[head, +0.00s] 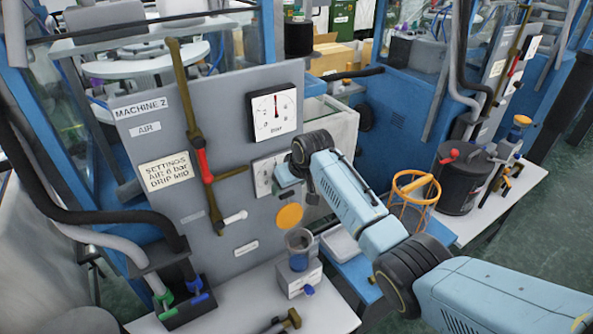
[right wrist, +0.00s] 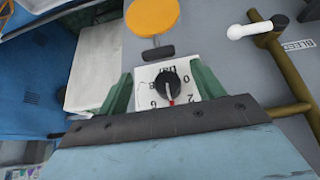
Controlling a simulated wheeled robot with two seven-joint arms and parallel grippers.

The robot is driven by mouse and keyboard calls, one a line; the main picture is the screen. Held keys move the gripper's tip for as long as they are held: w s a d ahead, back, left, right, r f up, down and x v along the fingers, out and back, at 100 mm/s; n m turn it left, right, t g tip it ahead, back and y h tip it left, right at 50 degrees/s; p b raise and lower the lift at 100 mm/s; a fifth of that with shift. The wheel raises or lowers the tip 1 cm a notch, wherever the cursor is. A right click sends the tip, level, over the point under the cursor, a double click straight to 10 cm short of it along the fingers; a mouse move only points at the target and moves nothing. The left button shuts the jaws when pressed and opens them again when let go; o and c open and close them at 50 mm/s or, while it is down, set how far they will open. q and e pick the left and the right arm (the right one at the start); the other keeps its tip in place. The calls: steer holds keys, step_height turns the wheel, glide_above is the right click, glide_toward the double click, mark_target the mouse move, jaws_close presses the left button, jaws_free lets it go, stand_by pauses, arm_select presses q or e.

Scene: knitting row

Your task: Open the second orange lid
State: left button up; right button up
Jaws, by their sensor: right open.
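An orange round lid (head: 289,215) stands tilted up, face toward the head camera, just above a clear cup (head: 299,242) with dark blue contents at the foot of the MACHINE 2 panel. It also shows in the right wrist view (right wrist: 152,15), at the top. Another orange lid (head: 522,120) lies about flat on top of a slim fixture at the far right. My right gripper (right wrist: 162,85) is open, its green fingers either side of a numbered dial (right wrist: 170,86); whether they touch the panel is unclear. In the head view my wrist partly hides the dial plate. My left gripper is out of view.
The grey panel (head: 225,120) carries a pressure gauge (head: 273,113) and brown pipes with a red valve part (head: 204,166). An orange wire basket (head: 415,187) and a dark canister (head: 466,180) stand to the right. Black and grey hoses hang at left.

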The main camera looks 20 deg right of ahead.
steer(key=v, duration=0.6)
steer(key=shift+r, duration=0.2)
steer(key=shift+s, duration=0.15)
